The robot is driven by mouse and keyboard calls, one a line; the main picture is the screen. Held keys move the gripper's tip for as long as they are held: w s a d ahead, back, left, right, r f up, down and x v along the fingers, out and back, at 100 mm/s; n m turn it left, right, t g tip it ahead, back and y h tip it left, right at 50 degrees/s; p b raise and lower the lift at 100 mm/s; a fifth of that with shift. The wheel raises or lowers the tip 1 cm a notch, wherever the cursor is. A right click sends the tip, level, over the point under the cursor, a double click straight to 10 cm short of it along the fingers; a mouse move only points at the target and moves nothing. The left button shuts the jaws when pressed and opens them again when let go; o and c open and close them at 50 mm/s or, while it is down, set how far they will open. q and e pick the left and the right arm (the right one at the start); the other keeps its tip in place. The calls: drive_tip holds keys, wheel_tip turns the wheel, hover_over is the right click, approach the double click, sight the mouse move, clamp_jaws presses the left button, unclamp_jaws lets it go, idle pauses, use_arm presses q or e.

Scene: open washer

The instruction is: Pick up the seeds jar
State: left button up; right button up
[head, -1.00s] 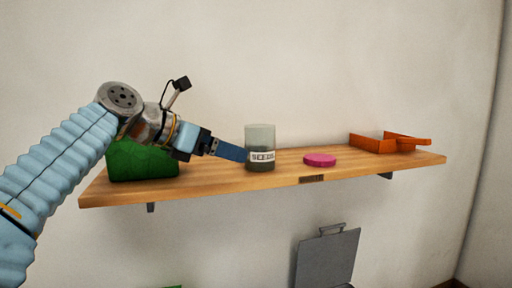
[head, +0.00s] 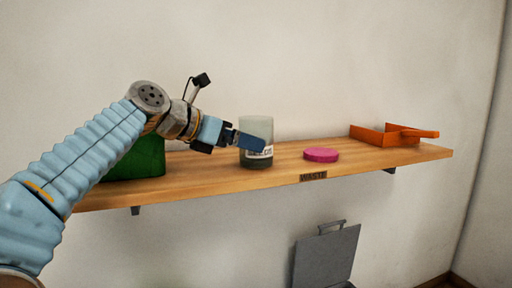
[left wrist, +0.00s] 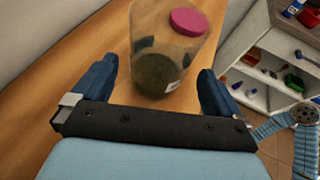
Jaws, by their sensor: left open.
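The seeds jar (head: 256,130) is a clear upright cylinder with dark contents and a white label, standing on the wooden shelf (head: 225,178). In the left wrist view the jar (left wrist: 160,45) stands ahead of the fingers, its base end near the gap between them. My left gripper (head: 252,143) is at the jar, one blue finger crossing in front of its label. In the left wrist view the left gripper (left wrist: 158,82) has its fingers wide apart on either side of the jar's lower part; contact is not clear. The right gripper is not in view.
A pink lid (head: 321,154) lies on the shelf right of the jar. An orange tray (head: 375,137) is at the shelf's right end. A green object (head: 145,160) is behind my left arm. A grey open lid (head: 327,258) stands below. White shelving (left wrist: 255,85) shows in the left wrist view.

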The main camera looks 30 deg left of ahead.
use_arm(q)
drive_tip(key=x, duration=0.5)
drive_tip(key=shift+w+d+f, duration=0.1)
drive_tip(key=shift+w+d, duration=0.05)
drive_tip(key=shift+w, duration=0.05)
drive_tip(key=c, duration=1.1)
